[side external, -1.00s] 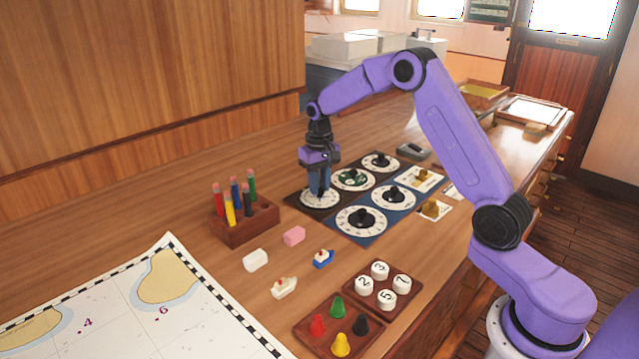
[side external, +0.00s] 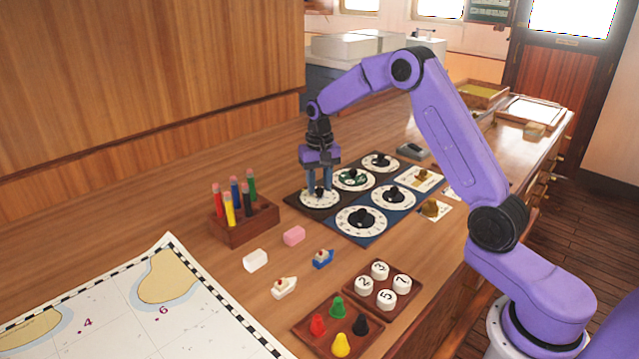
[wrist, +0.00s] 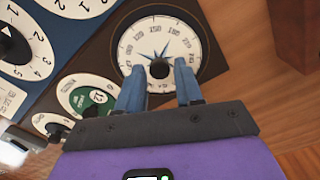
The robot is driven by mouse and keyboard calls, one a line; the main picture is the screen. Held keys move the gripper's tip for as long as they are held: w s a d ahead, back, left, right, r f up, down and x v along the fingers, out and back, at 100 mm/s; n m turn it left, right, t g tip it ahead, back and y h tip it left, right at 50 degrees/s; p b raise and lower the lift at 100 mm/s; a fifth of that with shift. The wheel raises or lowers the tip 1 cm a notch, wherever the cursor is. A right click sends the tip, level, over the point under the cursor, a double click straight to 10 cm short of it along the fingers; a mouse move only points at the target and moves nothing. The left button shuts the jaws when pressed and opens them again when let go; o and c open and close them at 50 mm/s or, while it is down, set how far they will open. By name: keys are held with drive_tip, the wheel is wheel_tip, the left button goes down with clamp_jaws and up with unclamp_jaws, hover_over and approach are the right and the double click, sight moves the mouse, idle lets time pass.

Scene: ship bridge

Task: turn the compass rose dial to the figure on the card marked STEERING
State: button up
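The compass rose dial (side external: 306,203) is a white ring with small figures and a blue star, on a dark panel at the far left of the dial group. It fills the upper middle of the wrist view (wrist: 185,45), its dark knob (wrist: 160,69) at its centre. My gripper (side external: 319,190) points down over this dial. Its two blue fingers (wrist: 159,67) stand apart, one on each side of the knob, with gaps visible in the wrist view. I cannot tell their exact height against the knob. No card reading STEERING is legible; small cards (side external: 435,209) lie right of the dials.
Other dials stand close by: a green-centred one (side external: 353,180), one behind it (side external: 380,162), and two on blue panels (side external: 376,222) (side external: 408,197). A wooden pen block (side external: 245,228) stands to the left. Erasers, toy boats and peg trays (side external: 383,290) lie in front.

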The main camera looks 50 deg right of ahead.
sight(320, 189)
drive_tip(key=shift+o, duration=0.7)
wheel_tip(320, 189, up, 18)
drive_tip(key=shift+f, duration=0.25)
drive_tip(key=s+a+f+n, duration=0.3)
drive_tip(key=s+a+n, duration=0.6)
drive_tip(key=s+a, duration=0.7)
drive_tip(key=s+d+f+n, duration=0.1)
drive_tip(key=s+f+n, duration=0.1)
drive_tip(key=s, duration=0.6)
drive_tip(key=s+d+f+n, duration=0.1)
drive_tip(key=s+n, duration=0.3)
drive_tip(key=s, duration=0.4)
drive_tip(key=s+d+f+n, duration=0.1)
drive_tip(key=s+f, duration=0.3)
drive_tip(key=s, duration=0.4)
drive_tip(key=shift+d+n, duration=0.35)
drive_tip(key=shift+n, duration=0.55)
drive_tip(key=shift+s+f, duration=0.1)
